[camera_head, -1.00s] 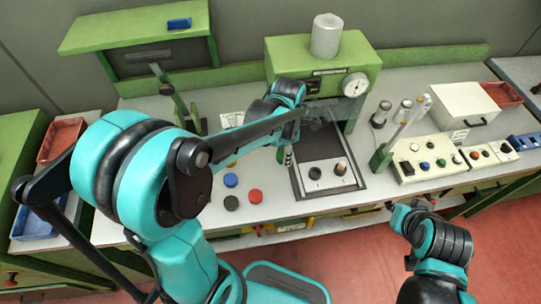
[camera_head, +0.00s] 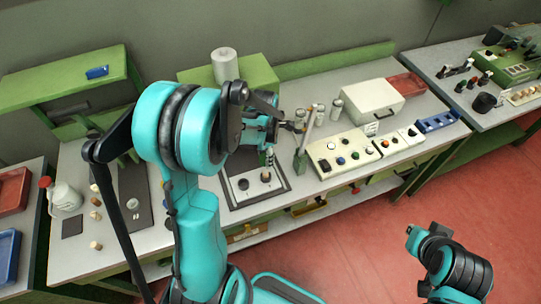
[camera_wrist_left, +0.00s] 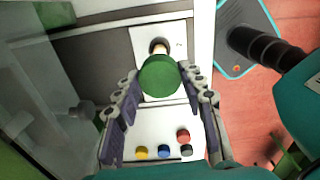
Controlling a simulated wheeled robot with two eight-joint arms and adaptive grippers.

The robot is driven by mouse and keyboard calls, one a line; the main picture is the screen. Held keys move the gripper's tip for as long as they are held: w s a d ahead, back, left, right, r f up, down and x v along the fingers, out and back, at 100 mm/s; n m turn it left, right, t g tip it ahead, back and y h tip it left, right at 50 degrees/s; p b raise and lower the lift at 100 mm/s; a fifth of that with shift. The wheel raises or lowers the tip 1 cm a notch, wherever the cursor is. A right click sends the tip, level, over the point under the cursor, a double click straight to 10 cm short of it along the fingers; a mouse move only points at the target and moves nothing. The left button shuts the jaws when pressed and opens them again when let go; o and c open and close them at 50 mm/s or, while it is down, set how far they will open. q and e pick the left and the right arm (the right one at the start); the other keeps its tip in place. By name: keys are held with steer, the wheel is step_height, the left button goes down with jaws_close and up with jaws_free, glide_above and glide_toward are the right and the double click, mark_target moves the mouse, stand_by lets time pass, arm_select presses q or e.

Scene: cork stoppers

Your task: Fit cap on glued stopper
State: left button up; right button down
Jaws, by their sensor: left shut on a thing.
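My left gripper (camera_wrist_left: 158,76) is shut on a green cap (camera_wrist_left: 160,77), held between its fingertips in the left wrist view. A pale cork stopper (camera_wrist_left: 159,48) shows just beyond the cap's edge, partly covered by it. I cannot tell whether cap and stopper touch. In the head view the stopper (camera_head: 266,177) stands upright on a light plate (camera_head: 256,191), below my left gripper (camera_head: 282,128). The cap cannot be made out there. My right gripper (camera_head: 412,231) hangs over the red floor, away from the bench; its fingers are too small to judge.
A black round piece (camera_head: 243,184) sits on the plate left of the stopper. Red (camera_wrist_left: 183,136), blue (camera_wrist_left: 164,151), yellow (camera_wrist_left: 141,152) and black (camera_wrist_left: 187,150) caps lie on the bench.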

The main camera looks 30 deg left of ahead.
mark_target(265, 172)
arm_select(q)
steer(key=shift+a+f+b, duration=0.15)
steer(key=shift+f+b, duration=0.2)
steer(key=shift+f, duration=0.25)
step_height(265, 172, down, 2)
steer(key=shift+f+b, duration=0.1)
steer(key=shift+b, duration=0.7)
steer(key=shift+f+b, duration=0.95)
steer(key=shift+f, duration=0.5)
steer(key=shift+f+b, duration=1.2)
steer(key=o, duration=0.9)
steer(key=shift+c, duration=0.2)
